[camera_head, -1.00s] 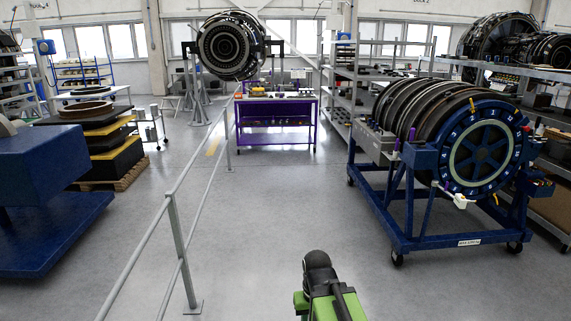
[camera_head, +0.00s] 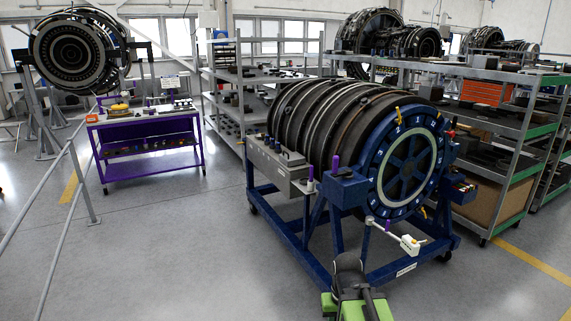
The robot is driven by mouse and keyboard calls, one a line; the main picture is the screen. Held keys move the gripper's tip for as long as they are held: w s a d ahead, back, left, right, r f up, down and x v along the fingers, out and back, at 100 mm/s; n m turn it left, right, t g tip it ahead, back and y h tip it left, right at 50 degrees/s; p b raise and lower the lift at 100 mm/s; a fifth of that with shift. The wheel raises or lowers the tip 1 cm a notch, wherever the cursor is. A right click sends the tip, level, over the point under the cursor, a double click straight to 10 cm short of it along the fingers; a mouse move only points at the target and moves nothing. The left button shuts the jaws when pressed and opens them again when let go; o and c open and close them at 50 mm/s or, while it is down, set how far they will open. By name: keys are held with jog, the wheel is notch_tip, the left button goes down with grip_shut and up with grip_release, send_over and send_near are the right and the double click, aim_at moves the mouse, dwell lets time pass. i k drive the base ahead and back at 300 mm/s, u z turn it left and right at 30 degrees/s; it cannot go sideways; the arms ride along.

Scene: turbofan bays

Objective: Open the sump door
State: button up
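An engine module (camera_head: 335,118) lies on its side on a blue wheeled stand (camera_head: 320,255), right of centre. A small white block on an arm (camera_head: 410,243) sticks out below that face. I cannot tell for sure which part is the sump door, and no part of the module looks swung open. A green and black part of my arm (camera_head: 350,285) shows at the bottom, in front of the stand. My gripper's fingers do not show.
A purple workbench (camera_head: 148,150) with small parts stands at the left, behind a grey handrail (camera_head: 75,165). Shelving (camera_head: 505,150) stands close behind the module on the right. Another engine (camera_head: 75,50) hangs in a frame at the far left. Floor at the front left is clear.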

aim_at(291, 159)
jog(key=u, duration=0.05)
jog(key=i, duration=2.4)
jog(key=u, duration=0.9)
jog(key=i, duration=1.55)
jog(key=u, duration=0.5)
